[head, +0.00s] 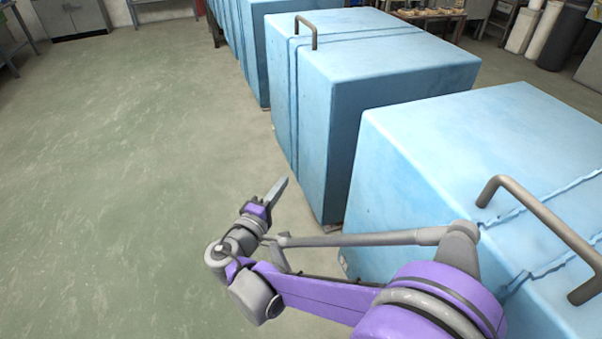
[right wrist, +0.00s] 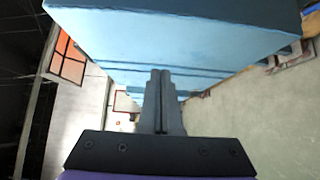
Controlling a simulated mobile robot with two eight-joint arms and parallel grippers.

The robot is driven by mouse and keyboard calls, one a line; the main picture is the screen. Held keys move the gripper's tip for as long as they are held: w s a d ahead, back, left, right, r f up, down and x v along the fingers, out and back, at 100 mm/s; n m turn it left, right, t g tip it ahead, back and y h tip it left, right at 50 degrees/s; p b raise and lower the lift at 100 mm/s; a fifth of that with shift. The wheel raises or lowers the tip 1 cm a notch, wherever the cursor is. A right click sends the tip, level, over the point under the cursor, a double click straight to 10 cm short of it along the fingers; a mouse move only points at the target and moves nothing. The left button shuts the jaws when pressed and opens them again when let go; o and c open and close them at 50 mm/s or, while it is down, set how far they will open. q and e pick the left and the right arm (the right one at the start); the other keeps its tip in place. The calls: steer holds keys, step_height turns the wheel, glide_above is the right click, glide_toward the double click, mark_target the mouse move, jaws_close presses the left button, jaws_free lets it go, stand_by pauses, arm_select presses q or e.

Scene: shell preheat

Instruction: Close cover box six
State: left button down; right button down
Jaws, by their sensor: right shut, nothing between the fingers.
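A row of large light-blue boxes runs from the right front to the back in the head view. The nearest box (head: 420,140) has a grey-brown handle (head: 540,225) on top and a wavy seam across it. The box behind it (head: 390,70) also has a handle (head: 306,32) and vertical seams. Their lids look down. I cannot tell which is box six. My right gripper (head: 279,188) is shut and empty, left of the boxes over the floor. In the right wrist view its fingers (right wrist: 162,95) are together, in front of a blue box (right wrist: 175,35). My left gripper is not in view.
Open green-grey floor (head: 130,180) lies left of the boxes. A grey cabinet (head: 70,18) stands at the back left. Rolls (head: 535,28) and a workbench (head: 430,14) stand at the back right. A narrow gap separates the two nearest boxes.

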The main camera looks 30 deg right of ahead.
glide_toward(319, 149)
steer(key=w+d, duration=0.2)
steer(key=w, duration=0.2)
steer(key=shift+s+d+f, duration=0.1)
steer(key=shift+s+d, duration=0.15)
steer(key=shift+d, duration=0.5)
steer(key=shift+s+d, duration=0.3)
steer(key=shift+d, duration=0.45)
